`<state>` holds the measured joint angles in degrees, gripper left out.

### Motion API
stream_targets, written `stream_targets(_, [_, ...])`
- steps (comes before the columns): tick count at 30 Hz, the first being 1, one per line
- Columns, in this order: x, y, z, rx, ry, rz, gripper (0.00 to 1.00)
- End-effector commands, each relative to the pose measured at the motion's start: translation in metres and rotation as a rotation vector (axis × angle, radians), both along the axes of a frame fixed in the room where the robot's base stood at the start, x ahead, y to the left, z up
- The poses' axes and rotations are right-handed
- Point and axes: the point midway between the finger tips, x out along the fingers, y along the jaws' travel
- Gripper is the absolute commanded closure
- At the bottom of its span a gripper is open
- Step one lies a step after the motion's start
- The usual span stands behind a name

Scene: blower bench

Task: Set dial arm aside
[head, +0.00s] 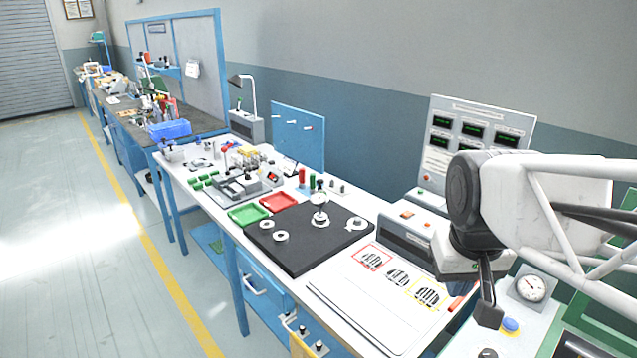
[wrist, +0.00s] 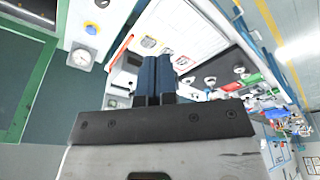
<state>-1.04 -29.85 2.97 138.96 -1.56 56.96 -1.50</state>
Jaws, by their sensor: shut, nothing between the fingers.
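What looks like the dial arm (head: 319,204), a small round dial on a short post with a round base, stands upright on the black plate (head: 290,255) in the head view. My gripper (head: 487,308) hangs at the right, over the bench's right end near the green machine, well apart from the dial. In the wrist view my gripper (wrist: 160,60) has its two dark blue fingers together with nothing held. The black plate (wrist: 232,58) shows beyond the fingers there, with small round parts on it; I cannot tell which is the dial.
Pale rings (head: 280,236) and another round part (head: 356,224) share the plate. A green tray (head: 248,215) and a red tray (head: 279,202) lie behind it. A printed white sheet (head: 385,310) lies flat in front. A grey box (head: 406,232) stands right of the plate.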

Motion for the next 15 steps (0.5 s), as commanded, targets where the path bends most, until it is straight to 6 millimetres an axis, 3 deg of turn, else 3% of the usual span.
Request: stream_targets(15, [0.111, 0.019, 0.052, -0.043, 0.074, 0.132, 1.00])
